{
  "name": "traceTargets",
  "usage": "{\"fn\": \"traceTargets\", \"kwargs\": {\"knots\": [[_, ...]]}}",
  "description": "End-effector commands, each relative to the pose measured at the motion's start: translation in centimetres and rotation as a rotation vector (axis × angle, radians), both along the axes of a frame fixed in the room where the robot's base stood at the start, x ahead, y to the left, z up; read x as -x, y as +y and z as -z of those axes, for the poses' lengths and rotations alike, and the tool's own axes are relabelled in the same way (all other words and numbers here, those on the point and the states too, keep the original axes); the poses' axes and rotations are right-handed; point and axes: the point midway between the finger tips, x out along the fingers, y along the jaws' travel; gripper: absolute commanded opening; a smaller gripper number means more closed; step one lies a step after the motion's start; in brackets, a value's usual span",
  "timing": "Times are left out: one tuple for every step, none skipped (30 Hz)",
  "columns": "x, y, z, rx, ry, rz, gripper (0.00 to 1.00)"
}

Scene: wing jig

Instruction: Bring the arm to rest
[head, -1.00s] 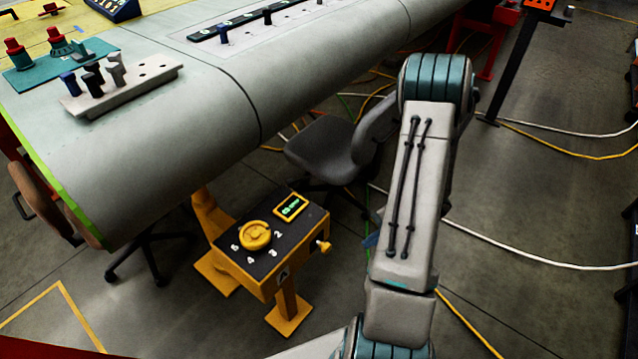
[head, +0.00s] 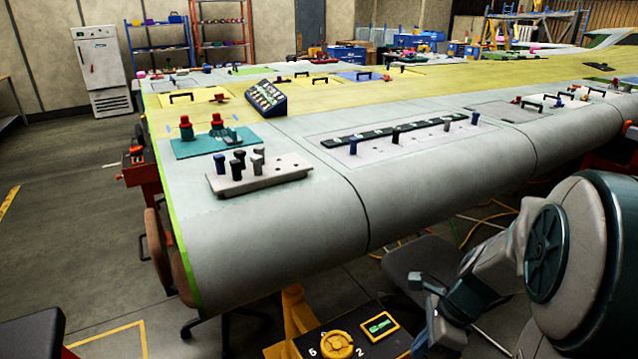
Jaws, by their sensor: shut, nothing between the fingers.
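My arm is folded at the lower right in the head view, with a large round joint closest to the camera. My gripper (head: 420,340) is at the far end of the folded arm, small and dark, pointing down just right of the yellow-framed control box (head: 352,346). It is shut and holds nothing. I cannot tell how far it is from the box. The box has a yellow knob (head: 337,344) with numbers around it and a small lit green display (head: 380,326). The box's lower part is cut off by the picture edge.
The long grey and yellow wing (head: 270,225) crosses the view, with a peg block (head: 262,178), a teal plate (head: 190,146) and a black strip (head: 400,132) on it. A grey chair (head: 408,262) stands behind my arm. Floor at the left is largely clear.

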Motion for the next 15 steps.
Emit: {"fn": "traceTargets", "kwargs": {"knots": [[0.6,0.8,-1.4,0.037,-0.066,-0.152,0.00],[0.9,1.2,-2.1,0.060,-0.102,-0.248,0.00],[1.5,1.7,-2.9,0.092,-0.148,-0.375,0.00],[1.8,2.1,-3.5,0.116,-0.182,-0.471,0.00],[2.2,2.4,-4.1,0.142,-0.215,-0.567,0.00],[2.8,2.8,-4.9,0.176,-0.257,-0.695,0.00],[3.2,3.0,-5.4,0.203,-0.287,-0.791,0.00],[3.6,3.3,-6.0,0.231,-0.316,-0.885,0.00],[4.1,3.5,-6.6,0.268,-0.351,-1.010,0.00],[4.5,3.7,-7.1,0.295,-0.374,-1.099,0.00],[4.9,3.9,-7.6,0.322,-0.395,-1.185,0.00],[5.3,4.0,-8.1,0.356,-0.420,-1.292,0.00],[5.6,4.1,-8.5,0.380,-0.435,-1.364,0.00],[5.9,4.2,-8.8,0.402,-0.447,-1.431,0.00],[6.2,4.3,-9.2,0.429,-0.461,-1.511,0.00]]}}
